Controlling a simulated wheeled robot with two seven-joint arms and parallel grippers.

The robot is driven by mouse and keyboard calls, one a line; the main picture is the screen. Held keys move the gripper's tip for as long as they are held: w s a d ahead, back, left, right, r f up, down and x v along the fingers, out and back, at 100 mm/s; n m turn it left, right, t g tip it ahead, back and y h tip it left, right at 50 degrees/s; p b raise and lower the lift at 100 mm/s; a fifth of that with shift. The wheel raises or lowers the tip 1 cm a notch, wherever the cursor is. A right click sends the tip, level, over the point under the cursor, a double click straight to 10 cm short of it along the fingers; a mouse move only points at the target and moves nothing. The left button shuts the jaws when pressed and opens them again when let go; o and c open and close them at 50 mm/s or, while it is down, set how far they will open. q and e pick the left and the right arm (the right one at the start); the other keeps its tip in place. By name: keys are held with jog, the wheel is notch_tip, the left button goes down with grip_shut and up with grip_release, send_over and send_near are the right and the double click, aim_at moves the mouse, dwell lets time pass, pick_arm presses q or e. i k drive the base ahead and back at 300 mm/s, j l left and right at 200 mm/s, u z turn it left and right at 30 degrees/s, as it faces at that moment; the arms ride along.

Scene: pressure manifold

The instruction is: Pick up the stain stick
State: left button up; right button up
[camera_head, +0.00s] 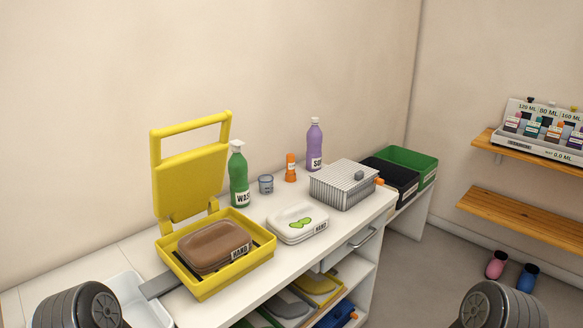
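A small upright orange stick (290,168) stands on the white counter (285,262), near the wall. It looks like the stain stick, but no label on it can be read. It stands between a small grey-blue cup (266,184) and a purple bottle (314,146), apart from both. Dark rounded parts of my arms show at the bottom left and bottom right corners. Neither gripper shows, so what they hold cannot be seen.
A yellow press (190,178) with a brown bag stands open at the left. A green spray bottle (238,177), a white case (297,222) and a grey ribbed box (343,186) surround the stick. Black and green bins (412,160) stand right. Wall shelves (530,215) hang at far right.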

aim_at(290, 157)
jog(key=l+u, duration=0.15)
jog(key=u, duration=0.3)
jog(key=i+l+u, duration=0.1)
jog(key=u, duration=0.3)
jog(key=l+u, duration=0.15)
jog(key=u, duration=0.3)
jog(key=l+u, duration=0.15)
jog(key=u, duration=0.3)
jog(key=k+l+u, duration=0.25)
jog(key=l, duration=0.45)
jog(key=k+l+u, duration=0.3)
jog(key=l, duration=0.35)
jog(key=k+l+u, duration=0.25)
jog(key=l, duration=0.3)
jog(key=k+l+u, duration=0.3)
jog(key=k+l, duration=0.75)
jog(key=l, duration=0.1)
